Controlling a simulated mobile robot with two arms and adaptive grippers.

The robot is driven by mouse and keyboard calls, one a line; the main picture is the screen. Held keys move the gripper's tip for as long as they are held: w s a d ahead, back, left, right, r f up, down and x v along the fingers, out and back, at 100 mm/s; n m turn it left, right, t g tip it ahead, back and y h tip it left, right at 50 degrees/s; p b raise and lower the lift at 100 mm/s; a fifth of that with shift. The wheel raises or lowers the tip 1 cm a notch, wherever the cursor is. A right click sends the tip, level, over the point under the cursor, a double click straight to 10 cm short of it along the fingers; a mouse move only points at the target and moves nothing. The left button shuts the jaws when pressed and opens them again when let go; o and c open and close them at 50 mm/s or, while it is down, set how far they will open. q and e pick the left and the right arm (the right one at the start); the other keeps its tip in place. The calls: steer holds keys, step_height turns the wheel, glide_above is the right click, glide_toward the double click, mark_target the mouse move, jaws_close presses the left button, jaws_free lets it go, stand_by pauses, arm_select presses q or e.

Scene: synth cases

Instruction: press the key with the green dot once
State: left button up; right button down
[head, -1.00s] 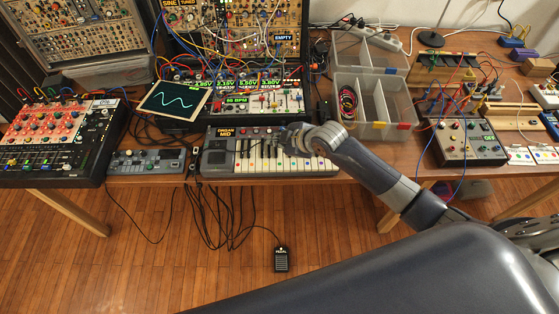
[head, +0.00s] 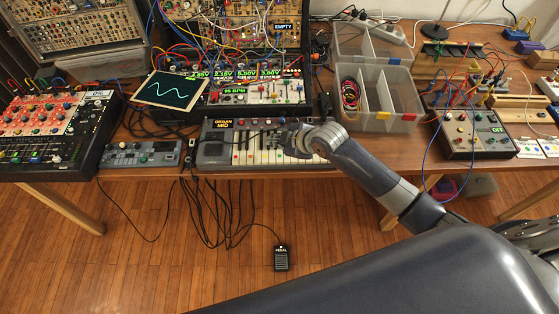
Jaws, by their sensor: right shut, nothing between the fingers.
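The small grey keyboard (head: 213,153) lies at the table's front edge in the head view, its display reading "ORGAN MID". Its white keys (head: 251,158) carry small coloured dots near their front ends. The dots are too small for me to tell surely which one is green. My right gripper (head: 280,141) is shut and empty, over the middle of the keys. It hides part of the black keys and the keys to its right. I cannot tell whether its fingertips touch a key. My left gripper is not in view.
A clear divided box (head: 374,122) stands right behind my right forearm. A foot pedal (head: 282,258) is on the floor.

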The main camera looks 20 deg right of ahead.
mark_target(278, 158)
step_height(278, 158, down, 3)
steer(key=shift+f+b, duration=0.15)
steer(key=shift+b, duration=0.7)
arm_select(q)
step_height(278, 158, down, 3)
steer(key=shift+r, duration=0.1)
arm_select(e)
steer(key=shift+f, duration=0.2)
steer(key=shift+f, duration=0.15)
steer(key=shift+f, duration=0.25)
arm_select(q)
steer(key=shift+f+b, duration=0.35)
steer(key=shift+b, duration=0.05)
arm_select(e)
steer(key=shift+f, duration=0.6)
stand_by(0.4)
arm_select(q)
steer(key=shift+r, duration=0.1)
arm_select(e)
steer(key=shift+r, duration=0.1)
arm_select(q)
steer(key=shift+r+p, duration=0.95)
steer(key=shift+p, duration=0.1)
arm_select(e)
steer(key=shift+r, duration=0.9)
